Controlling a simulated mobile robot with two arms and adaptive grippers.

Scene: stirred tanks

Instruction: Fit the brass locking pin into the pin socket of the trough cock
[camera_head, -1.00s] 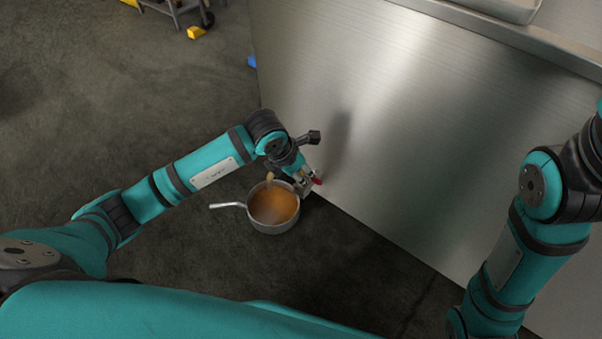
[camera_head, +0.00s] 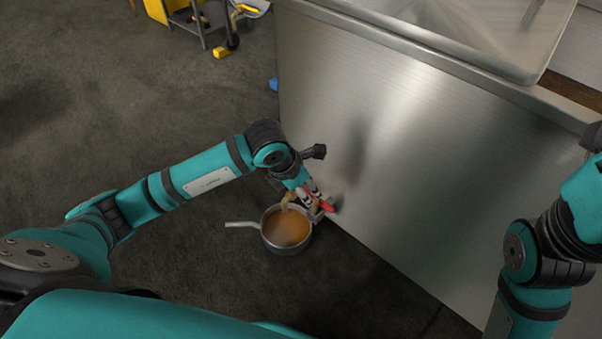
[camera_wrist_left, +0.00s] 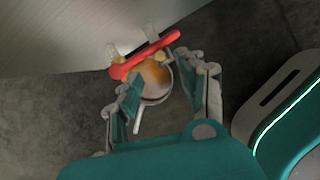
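My left gripper (camera_head: 312,195) is low beside the steel tank wall, above a saucepan and close to a red handle (camera_head: 327,205). In the left wrist view its two fingers (camera_wrist_left: 165,95) stand apart, with nothing seen held between them. The red handle (camera_wrist_left: 145,55) lies across the view just beyond the fingertips; I cannot tell whether they touch it. The cock body and its pin socket are mostly hidden. A small tan shape (camera_head: 287,200) shows by the gripper over the pan; I cannot tell what it is. I cannot make out the brass pin. My right gripper is out of view.
The saucepan (camera_head: 268,241) holds orange-brown liquid and stands on the dark floor by the tank (camera_head: 400,180), its handle pointing left. The floor at left is clear.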

